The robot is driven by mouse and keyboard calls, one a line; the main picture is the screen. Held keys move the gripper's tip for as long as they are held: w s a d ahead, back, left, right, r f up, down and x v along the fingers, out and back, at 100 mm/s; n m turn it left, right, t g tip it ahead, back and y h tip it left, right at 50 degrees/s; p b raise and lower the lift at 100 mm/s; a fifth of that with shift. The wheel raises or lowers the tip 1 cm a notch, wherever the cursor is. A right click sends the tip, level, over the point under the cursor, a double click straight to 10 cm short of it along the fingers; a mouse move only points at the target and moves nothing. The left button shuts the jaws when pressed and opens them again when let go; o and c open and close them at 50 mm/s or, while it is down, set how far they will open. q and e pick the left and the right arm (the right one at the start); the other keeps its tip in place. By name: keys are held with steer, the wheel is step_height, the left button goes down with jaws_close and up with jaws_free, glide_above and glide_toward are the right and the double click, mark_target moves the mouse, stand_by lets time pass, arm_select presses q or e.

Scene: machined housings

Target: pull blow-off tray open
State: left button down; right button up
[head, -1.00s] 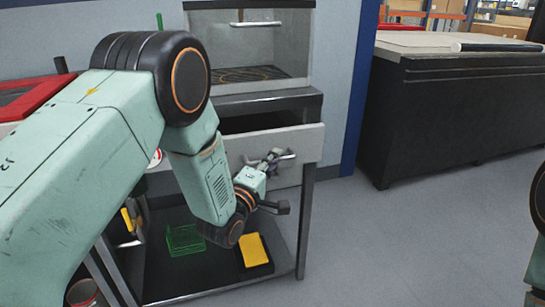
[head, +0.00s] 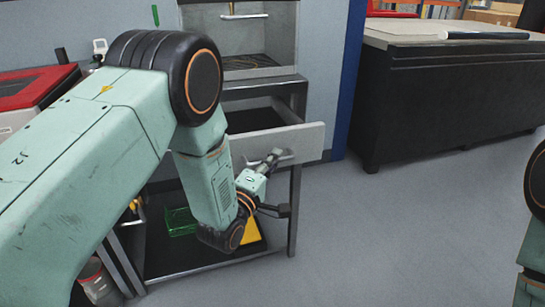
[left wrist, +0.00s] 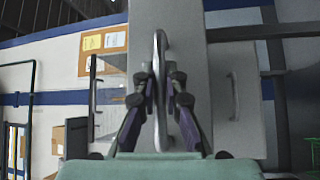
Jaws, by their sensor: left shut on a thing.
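The blow-off tray is a drawer with a pale grey front (head: 310,138), below the glass-fronted cabinet. It stands partly open, with its dark inside (head: 252,119) showing behind the front. My left gripper (head: 270,160) is at the bar handle (head: 287,156) on that front. In the left wrist view, the fingers (left wrist: 162,84) are closed on the handle (left wrist: 161,42), one on each side of the bar. My right gripper is out of view; only part of my right arm shows at the right edge.
The glass-fronted cabinet (head: 238,38) stands above the tray. A green wire basket (head: 180,222) and a yellow item (head: 251,235) lie on the lower shelf (head: 180,258). A dark bench (head: 450,95) stands at the right. The floor (head: 390,220) between is clear.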

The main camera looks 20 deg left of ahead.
arm_select(q)
steer(key=shift+s, duration=0.15)
stand_by(0.4)
steer(key=c, duration=1.4)
jaws_free()
steer(key=v, duration=1.2)
steer(key=shift+f, duration=0.1)
